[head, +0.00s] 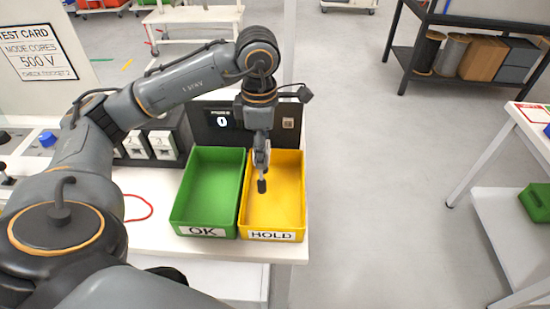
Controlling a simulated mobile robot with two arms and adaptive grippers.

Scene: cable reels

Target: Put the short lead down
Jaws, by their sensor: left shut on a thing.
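My left gripper (262,170) points down over the yellow HOLD bin (273,237). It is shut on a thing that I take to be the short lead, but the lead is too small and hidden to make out. Its dark tip is above the bin floor; I cannot tell how high. The green OK bin (208,190) stands close beside the yellow one, to its left, and looks empty. My right gripper is not in view.
A red cable loop (150,207) lies on the white bench, left of the green bin, partly behind my arm. A dark unit with a display (222,121) stands behind the bins. Right of the bench is open floor. A shelf with reels (452,55) stands far back.

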